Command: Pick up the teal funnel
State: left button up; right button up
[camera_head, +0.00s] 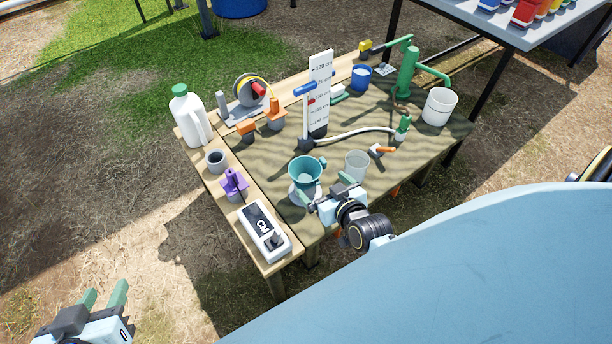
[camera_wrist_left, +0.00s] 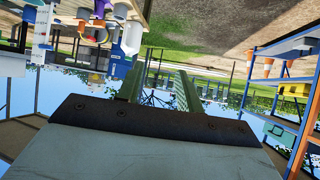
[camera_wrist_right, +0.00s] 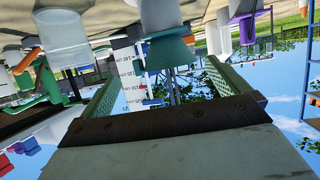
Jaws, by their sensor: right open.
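The teal funnel (camera_head: 305,171) stands upright, cup up, in a pale round stand near the front edge of the wooden table. My right gripper (camera_head: 326,189) is open at the funnel's near right side, one finger toward each side of it. In the right wrist view the funnel (camera_wrist_right: 171,50) appears inverted, between the two green fingers and near their tips; I cannot tell whether they touch it. My left gripper (camera_head: 105,292) is open and empty, low at the left, away from the table. Its fingers also show apart in the left wrist view (camera_wrist_left: 160,70).
A clear beaker (camera_head: 356,165) stands close right of the funnel. A grey meter (camera_head: 264,231), purple clamp (camera_head: 234,184) and dark cup (camera_head: 216,161) stand at the left. A white measuring board (camera_head: 319,92) rises behind. A green pump (camera_head: 407,72) stands at the far right.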

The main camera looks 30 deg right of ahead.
aim_at(308, 171)
jog(key=b+x, duration=0.1)
jog(key=x, duration=0.2)
jog(key=shift+w, duration=0.2)
jog(key=shift+w+f+b, duration=0.15)
jog(key=shift+w+b, duration=0.1)
jog(key=shift+b, duration=0.1)
jog(key=b+x, duration=0.2)
jog(key=x, duration=0.1)
jog(key=shift+w+b, duration=0.4)
pick_arm(q)
jog(key=d+r+t+h, duration=0.3)
jog(key=r+t, duration=0.9)
jog(key=r, duration=0.5)
jog(key=shift+w+t+h, duration=0.3)
jog(key=shift+w+h, duration=0.1)
jog(key=shift+h, duration=0.3)
pick_arm(e)
jog(key=shift+w+f, duration=0.2)
jog(key=shift+w, duration=0.4)
pick_arm(q)
jog(key=shift+d, duration=0.1)
pick_arm(e)
jog(key=c, duration=0.7)
jog(key=shift+o, duration=0.2)
pick_arm(q)
jog(key=shift+w, duration=0.1)
pick_arm(e)
jog(key=shift+r, duration=0.1)
